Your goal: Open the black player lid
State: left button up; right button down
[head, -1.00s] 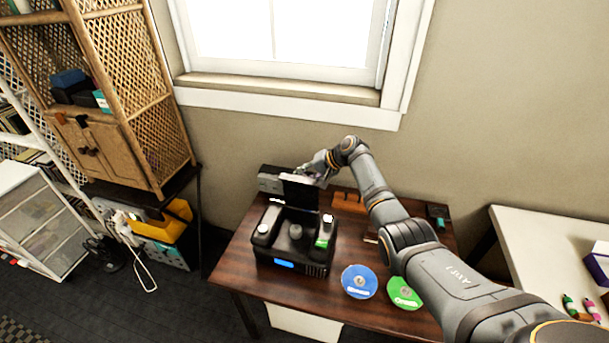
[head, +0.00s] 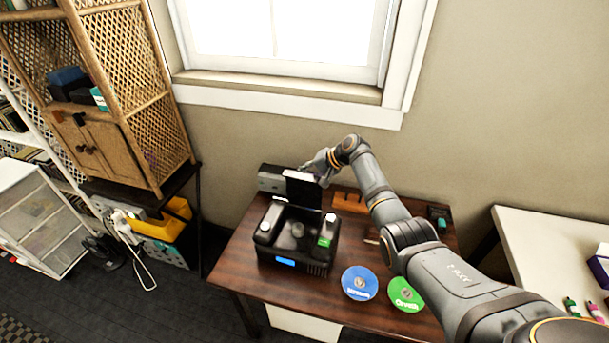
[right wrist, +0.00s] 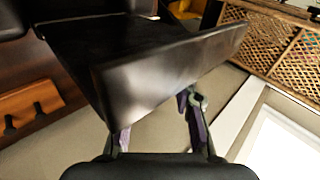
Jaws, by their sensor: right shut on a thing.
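The black player (head: 318,262) stands on the dark wooden table, with a small blue display on its front. Its black lid (head: 303,191) is raised steeply at the back, and the round well inside is uncovered. My right gripper (head: 320,167) is at the lid's upper right edge. In the right wrist view the lid (right wrist: 165,75) crosses between the fingers of my right gripper (right wrist: 158,118), which is shut on it. My left gripper is in neither view.
A blue disc (head: 359,283) and a green disc (head: 405,294) lie right of the player. A brown wooden rack (head: 348,202) is under my right arm. The wall and window are close behind.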

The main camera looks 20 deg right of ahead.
dwell(0.6)
jog(key=c, duration=1)
grip_release()
jog(key=v, duration=1.2)
jog(key=shift+c, duration=0.4)
